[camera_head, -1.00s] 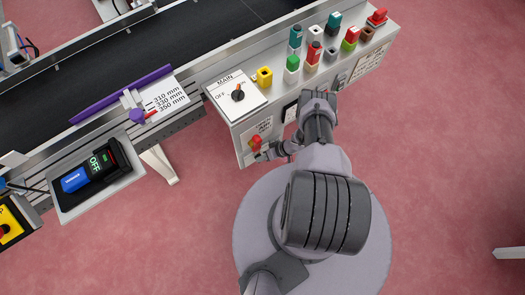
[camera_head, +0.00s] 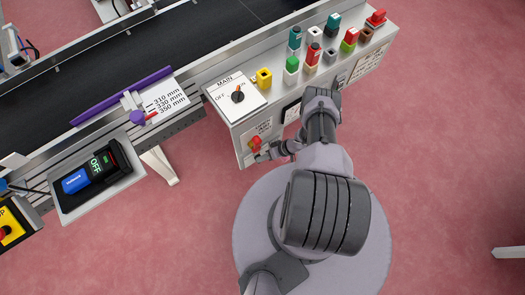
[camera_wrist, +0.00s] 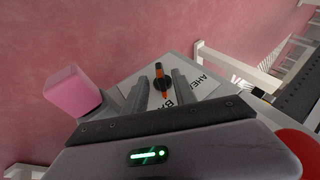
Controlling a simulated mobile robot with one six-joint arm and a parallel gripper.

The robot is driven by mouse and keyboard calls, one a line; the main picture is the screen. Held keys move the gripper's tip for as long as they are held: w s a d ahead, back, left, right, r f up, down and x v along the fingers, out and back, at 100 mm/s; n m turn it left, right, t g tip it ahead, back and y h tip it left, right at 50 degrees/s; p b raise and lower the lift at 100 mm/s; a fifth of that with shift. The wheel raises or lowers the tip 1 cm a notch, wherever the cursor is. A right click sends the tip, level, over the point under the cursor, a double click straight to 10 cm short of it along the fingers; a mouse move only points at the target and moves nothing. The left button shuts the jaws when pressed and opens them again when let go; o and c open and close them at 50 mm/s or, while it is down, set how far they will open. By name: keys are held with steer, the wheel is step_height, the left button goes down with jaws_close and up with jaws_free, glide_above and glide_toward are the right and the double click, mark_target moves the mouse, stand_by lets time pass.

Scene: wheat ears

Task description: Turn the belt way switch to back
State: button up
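In the wrist view the belt way switch is a black knob with an orange stripe (camera_wrist: 160,80) on a white plate (camera_wrist: 201,79). The plate is lettered AHEAD at the right and BA..., partly hidden, near my right finger. The stripe runs nearly up and down in the picture. My gripper (camera_wrist: 160,88) is open, with one finger on each side below the knob; contact cannot be told. In the head view my gripper (camera_head: 262,155) is at the front left face of the control box (camera_head: 238,120), where the switch knob cannot be made out.
A red and yellow part (camera_head: 255,142) is close above my gripper. The conveyor belt (camera_head: 120,70) runs behind.

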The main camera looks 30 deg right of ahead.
steer(key=p+v, duration=0.4)
steer(key=v, duration=1.1)
steer(key=shift+d+r, duration=0.15)
steer(key=shift+r, duration=0.1)
